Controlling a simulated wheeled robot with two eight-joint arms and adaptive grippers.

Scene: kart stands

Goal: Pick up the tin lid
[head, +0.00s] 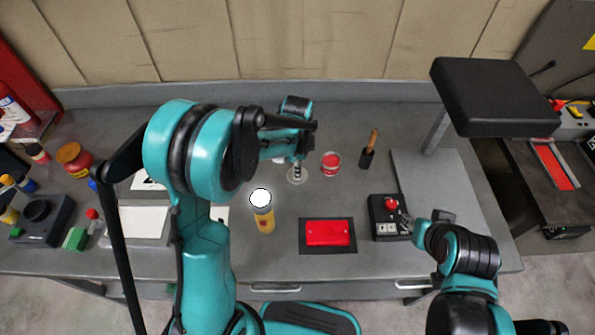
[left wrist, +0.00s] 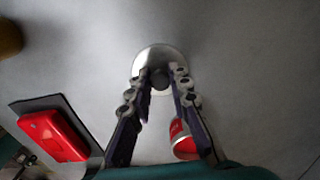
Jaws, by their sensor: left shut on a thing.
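The tin lid (head: 297,178) is a round silvery disc with a dark knob at its middle. It also shows at the top middle of the left wrist view (left wrist: 148,57). My left gripper (head: 297,165) reaches down over the lid, and in the left wrist view its two fingers (left wrist: 161,78) are shut on the knob. The lid lies flat at or very near the grey table; I cannot tell whether it touches. A red tin (head: 331,163) stands just right of it. My right gripper (head: 405,221) is beside a black box at the right; its fingers are too small to read.
A yellow bottle with a white top (head: 264,218) stands left of a red block on a dark mat (head: 328,233). The black box with a red knob (head: 383,228) is at right. A brush-like tool in a holder (head: 367,157) stands behind. Table between is clear.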

